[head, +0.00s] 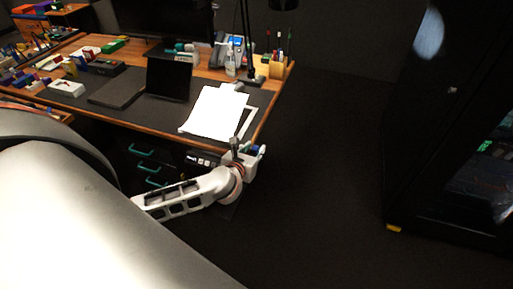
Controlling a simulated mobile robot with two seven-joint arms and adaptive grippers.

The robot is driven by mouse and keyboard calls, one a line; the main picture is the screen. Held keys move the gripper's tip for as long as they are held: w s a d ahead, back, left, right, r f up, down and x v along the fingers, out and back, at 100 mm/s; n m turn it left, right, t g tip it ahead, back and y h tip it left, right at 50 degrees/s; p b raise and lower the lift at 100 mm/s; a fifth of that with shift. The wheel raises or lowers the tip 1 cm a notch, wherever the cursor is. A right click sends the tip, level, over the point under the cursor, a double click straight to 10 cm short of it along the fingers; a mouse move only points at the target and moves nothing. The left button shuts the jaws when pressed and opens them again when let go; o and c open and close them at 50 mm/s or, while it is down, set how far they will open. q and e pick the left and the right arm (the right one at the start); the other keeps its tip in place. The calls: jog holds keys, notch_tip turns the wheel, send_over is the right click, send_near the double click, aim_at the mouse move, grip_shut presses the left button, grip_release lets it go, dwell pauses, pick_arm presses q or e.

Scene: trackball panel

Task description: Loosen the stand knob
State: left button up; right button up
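My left arm comes in from the lower left. My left gripper (255,152), white with small blue and dark parts, is at the desk's front right corner, pointing away from me. It is too small to tell whether its fingers are open or shut. A small dark upright piece shows at its left side; I cannot tell whether it is a knob or part of the gripper. A dark panel (202,159) with white marks shows just left of the gripper, below the desk edge. I cannot make out the stand knob. My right gripper is not in view.
Drawers with green handles (143,151) are beneath. A dark cabinet (455,130) stands at right; the floor between is clear.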

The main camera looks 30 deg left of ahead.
pick_arm(q)
jog(key=shift+x, duration=0.9)
grip_shut()
